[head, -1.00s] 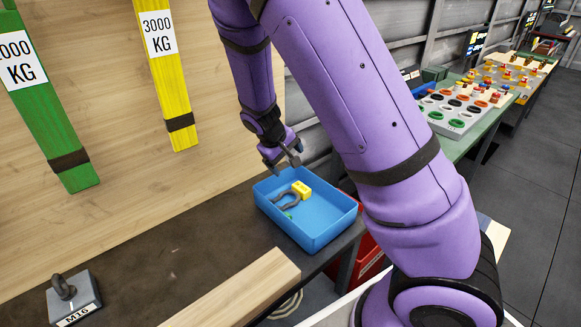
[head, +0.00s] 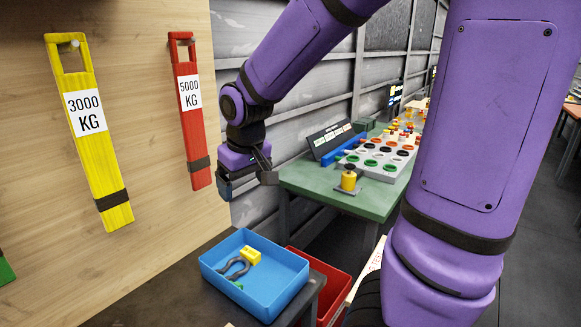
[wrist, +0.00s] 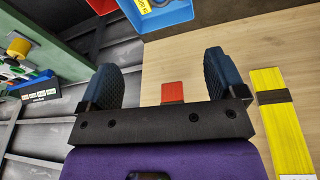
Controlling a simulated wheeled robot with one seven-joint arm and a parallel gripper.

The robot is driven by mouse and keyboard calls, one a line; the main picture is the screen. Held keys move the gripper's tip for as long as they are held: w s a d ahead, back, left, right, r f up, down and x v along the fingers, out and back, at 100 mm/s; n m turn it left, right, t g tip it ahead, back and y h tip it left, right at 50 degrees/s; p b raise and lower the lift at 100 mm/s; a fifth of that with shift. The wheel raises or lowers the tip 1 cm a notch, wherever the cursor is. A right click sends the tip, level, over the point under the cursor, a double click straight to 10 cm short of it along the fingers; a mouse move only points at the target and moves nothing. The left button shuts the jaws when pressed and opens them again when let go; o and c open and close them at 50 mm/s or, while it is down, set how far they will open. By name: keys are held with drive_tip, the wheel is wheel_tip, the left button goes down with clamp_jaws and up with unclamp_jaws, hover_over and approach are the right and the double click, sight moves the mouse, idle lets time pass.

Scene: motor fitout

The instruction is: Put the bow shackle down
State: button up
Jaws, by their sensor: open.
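The grey bow shackle (head: 235,268) lies in the blue tray (head: 288,295), on its floor beside a yellow block (head: 251,255). A small green piece shows near the shackle. My gripper (head: 247,192) is open and empty, raised above and behind the tray, apart from the shackle. In the wrist view my gripper's two dark fingers (wrist: 171,75) stand wide apart with nothing between them. The blue tray's edge (wrist: 172,20) shows at the top of that view.
A yellow 3000 KG sling (head: 92,150) and a red 5000 KG sling (head: 190,120) hang on the wooden board, left of my gripper. A red bin (head: 328,290) stands right of the tray. A green table (head: 335,188) with parts stands behind.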

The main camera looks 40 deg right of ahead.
drive_tip(key=s+a+r+t, duration=0.1)
drive_tip(key=s+r, duration=0.3)
drive_tip(key=s, duration=0.4)
drive_tip(key=s+a+r+t, duration=0.1)
drive_tip(key=s+r, duration=0.4)
drive_tip(key=s, duration=0.3)
drive_tip(key=shift+s+r+t, duration=0.25)
drive_tip(key=shift+s+t, duration=0.05)
